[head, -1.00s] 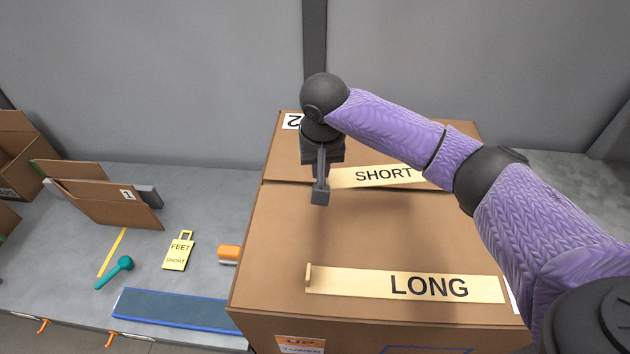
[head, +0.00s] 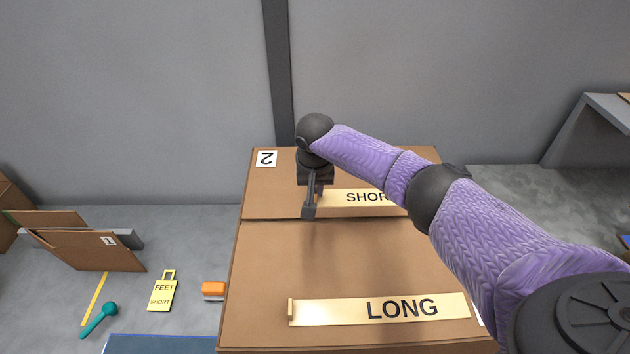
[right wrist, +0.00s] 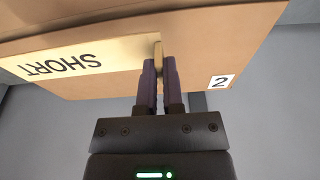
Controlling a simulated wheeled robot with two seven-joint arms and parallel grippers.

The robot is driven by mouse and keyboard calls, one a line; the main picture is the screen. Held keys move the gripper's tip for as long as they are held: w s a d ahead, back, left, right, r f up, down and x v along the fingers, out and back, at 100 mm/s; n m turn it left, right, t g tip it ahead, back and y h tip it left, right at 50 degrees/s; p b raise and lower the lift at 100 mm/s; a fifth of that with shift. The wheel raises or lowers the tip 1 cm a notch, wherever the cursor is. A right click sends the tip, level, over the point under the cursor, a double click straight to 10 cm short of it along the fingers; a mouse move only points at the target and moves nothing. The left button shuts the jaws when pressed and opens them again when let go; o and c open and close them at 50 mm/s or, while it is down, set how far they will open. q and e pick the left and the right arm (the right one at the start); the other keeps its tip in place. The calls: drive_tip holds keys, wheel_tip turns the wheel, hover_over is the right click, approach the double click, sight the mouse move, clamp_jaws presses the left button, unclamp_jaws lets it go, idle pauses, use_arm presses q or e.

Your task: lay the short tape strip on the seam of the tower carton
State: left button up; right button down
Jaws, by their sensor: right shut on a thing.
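The tower carton (head: 330,262) stands in front of me, its top flaps closed along a seam running left to right. The pale yellow short tape strip, marked SHORT (head: 338,197), shows over the far flap, just behind the seam. My right gripper (head: 309,212) is shut on its upright end tab (right wrist: 158,52). My right arm hides the strip's right end in the head view. The right wrist view shows the strip (right wrist: 105,58) roughly along the flap; I cannot tell whether it touches. My left gripper is not in view.
A long strip marked LONG (head: 340,311) lies on the near flap. On the grey surface at left are a FEET SHORT tag (head: 162,293), an orange block (head: 213,289), a teal tool (head: 100,318), and a brown panel marked 1 (head: 85,250). A grey bench (head: 590,120) stands at right.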

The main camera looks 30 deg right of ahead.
sight(315, 201)
wheel_tip(315, 201, down, 5)
drive_tip(key=shift+r+b, duration=0.1)
drive_tip(key=shift+b, duration=1.1)
drive_tip(key=shift+f+b, duration=0.55)
drive_tip(key=shift+f, duration=0.5)
drive_tip(key=shift+f, duration=0.15)
drive_tip(key=shift+f, duration=0.25)
